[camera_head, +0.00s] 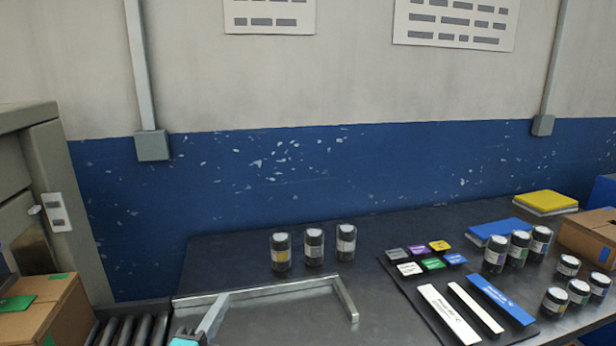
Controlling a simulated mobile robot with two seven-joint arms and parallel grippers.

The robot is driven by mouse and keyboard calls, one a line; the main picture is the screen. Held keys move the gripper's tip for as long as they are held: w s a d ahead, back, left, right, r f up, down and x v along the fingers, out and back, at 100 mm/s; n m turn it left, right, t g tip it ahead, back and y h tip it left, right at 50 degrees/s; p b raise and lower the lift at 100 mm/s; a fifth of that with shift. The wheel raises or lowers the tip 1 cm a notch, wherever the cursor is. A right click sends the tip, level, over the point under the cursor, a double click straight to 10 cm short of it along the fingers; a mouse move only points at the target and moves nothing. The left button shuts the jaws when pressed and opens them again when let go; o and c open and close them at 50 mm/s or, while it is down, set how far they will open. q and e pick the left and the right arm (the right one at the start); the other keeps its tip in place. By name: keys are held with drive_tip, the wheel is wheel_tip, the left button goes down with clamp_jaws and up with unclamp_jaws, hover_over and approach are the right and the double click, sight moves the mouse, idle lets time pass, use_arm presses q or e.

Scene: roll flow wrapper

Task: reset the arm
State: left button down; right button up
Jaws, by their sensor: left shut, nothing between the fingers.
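Only a small part of my left gripper (188,340) shows, at the bottom edge left of centre, as a teal and dark piece beside the left leg of a pale metal frame. It is shut and holds nothing that I can see. Most of it and its arm are cut off by the picture edge. My right gripper is not in view.
The metal frame (285,288) lies on the dark table (225,255). Several lidded jars (314,247) stand behind and right. A dark mat (405,290) bears coloured tiles and long bars. Rollers (135,328) and a cardboard box (45,310) are left. The table's back left is clear.

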use_arm(q)
drive_tip(key=s+a+f+n+g+y, duration=0.4)
drive_tip(key=s+f+n+g, duration=0.3)
drive_tip(key=s+f+n, duration=0.45)
drive_tip(key=s+d+f+n+g+h, duration=0.1)
drive_tip(key=s+d+f+n+g, duration=0.2)
drive_tip(key=s, duration=0.5)
drive_tip(key=s+f+n+g, duration=0.3)
drive_tip(key=s+g, duration=0.1)
drive_tip(key=s, duration=0.4)
wheel_tip(320, 180, down, 21)
drive_tip(key=s+g, duration=0.1)
drive_tip(key=s, duration=0.1)
drive_tip(key=s+a+f+g, duration=0.1)
drive_tip(key=s+a+f, duration=0.1)
drive_tip(key=s+f, duration=1.2)
drive_tip(key=shift+s+a+g, duration=0.3)
drive_tip(key=shift+s, duration=0.1)
